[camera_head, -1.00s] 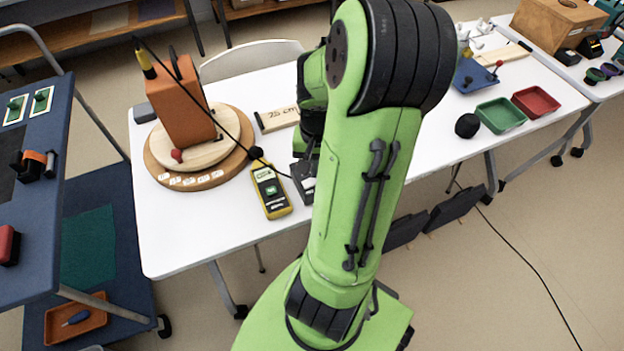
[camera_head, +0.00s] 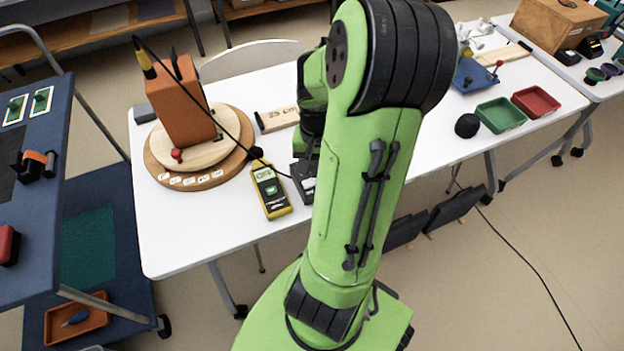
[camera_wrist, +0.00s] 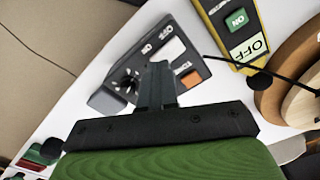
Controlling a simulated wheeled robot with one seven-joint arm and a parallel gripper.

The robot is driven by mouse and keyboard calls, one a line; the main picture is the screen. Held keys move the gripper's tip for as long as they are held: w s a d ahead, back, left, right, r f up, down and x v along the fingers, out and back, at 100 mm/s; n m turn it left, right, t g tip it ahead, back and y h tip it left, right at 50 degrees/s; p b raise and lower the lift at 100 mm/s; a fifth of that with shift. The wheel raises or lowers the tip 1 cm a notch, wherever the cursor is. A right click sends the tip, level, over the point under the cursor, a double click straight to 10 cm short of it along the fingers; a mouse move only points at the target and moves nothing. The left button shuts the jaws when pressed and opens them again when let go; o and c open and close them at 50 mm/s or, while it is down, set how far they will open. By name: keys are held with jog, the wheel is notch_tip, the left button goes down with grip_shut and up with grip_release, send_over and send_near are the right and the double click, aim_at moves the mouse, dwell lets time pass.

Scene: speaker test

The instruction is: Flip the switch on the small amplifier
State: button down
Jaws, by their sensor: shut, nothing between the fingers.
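The small amplifier, a dark grey box (camera_head: 301,186), lies on the white table, partly hidden by my arm in the head view. In the wrist view the box (camera_wrist: 145,47) shows white lettering that reads OFF, a pale patch, an orange patch (camera_wrist: 190,79) and a dark round knob (camera_wrist: 125,84). My gripper (camera_wrist: 158,66) is shut and empty, its fingertips over the box between the knob and the orange patch. I cannot tell whether they touch it. Fingers hide part of the top face, and I cannot make out the switch's position. In the head view my arm covers the fingertips.
A yellow meter (camera_head: 270,191) lies just left of the box, with a black cable running past. An orange speaker box (camera_head: 181,103) stands on a round wooden turntable (camera_head: 160,176) further left. A wooden block (camera_head: 277,119) lies behind. Black ball (camera_head: 467,125) and green tray (camera_head: 500,115) are right.

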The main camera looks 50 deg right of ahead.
jog(key=shift+f+b, duration=0.7)
jog(key=shift+f, duration=0.2)
jog(key=shift+r, duration=0.1)
notch_tip(320, 180, up, 7)
jog(key=p, duration=0.7)
dwell(0.6)
